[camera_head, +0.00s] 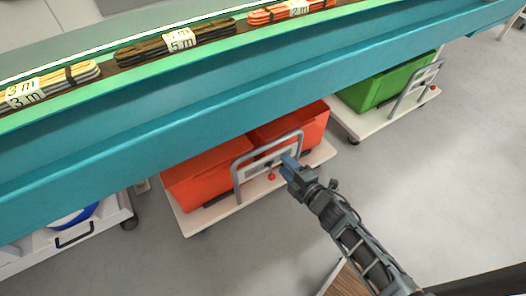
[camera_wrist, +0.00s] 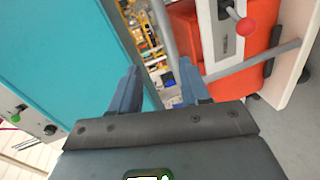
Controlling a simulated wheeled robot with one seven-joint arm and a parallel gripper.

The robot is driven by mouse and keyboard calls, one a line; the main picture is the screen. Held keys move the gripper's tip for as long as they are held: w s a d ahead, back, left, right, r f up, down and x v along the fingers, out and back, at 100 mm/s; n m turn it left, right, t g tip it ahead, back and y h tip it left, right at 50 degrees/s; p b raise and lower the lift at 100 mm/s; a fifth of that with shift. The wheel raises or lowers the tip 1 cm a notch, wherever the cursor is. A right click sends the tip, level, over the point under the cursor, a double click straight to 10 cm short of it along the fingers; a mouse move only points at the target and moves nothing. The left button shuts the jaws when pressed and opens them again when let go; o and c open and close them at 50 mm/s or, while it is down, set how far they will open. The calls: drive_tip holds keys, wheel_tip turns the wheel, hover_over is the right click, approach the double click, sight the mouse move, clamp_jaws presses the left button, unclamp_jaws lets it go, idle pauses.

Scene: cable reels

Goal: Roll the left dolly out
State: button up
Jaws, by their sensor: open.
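The left dolly (camera_head: 218,213) is a low white platform carrying red bins (camera_head: 197,179), partly under the teal bench. Its grey tube handle (camera_head: 235,178) stands at the front edge, with a small red knob low beside it. My gripper (camera_head: 289,165) is at the right end of this handle. In the wrist view my gripper (camera_wrist: 160,78) is open, and the grey handle tube (camera_wrist: 166,42) passes by the fingertips, close to the right finger. I cannot tell whether it touches. The red knob (camera_wrist: 247,26) and a red bin (camera_wrist: 184,35) show beyond.
The teal bench (camera_head: 200,120) overhangs the dollies; cable coils (camera_head: 175,42) lie on top. A second white dolly (camera_head: 368,124) with a green bin stands to the right. A white cart (camera_head: 100,228) stands at left. Grey floor (camera_head: 450,190) is clear at the right.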

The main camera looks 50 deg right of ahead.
sight(269, 145)
drive_tip(key=shift+n, duration=0.7)
drive_tip(key=x, duration=0.4)
drive_tip(key=d+f+b+x, duration=0.1)
drive_tip(key=x, duration=0.3)
drive_tip(key=b+x, duration=0.1)
drive_tip(key=x, duration=0.4)
drive_tip(key=shift+s+d+f, duration=0.15)
drive_tip(key=shift+s+d, duration=0.2)
drive_tip(key=shift+c, duration=0.2)
clamp_jaws()
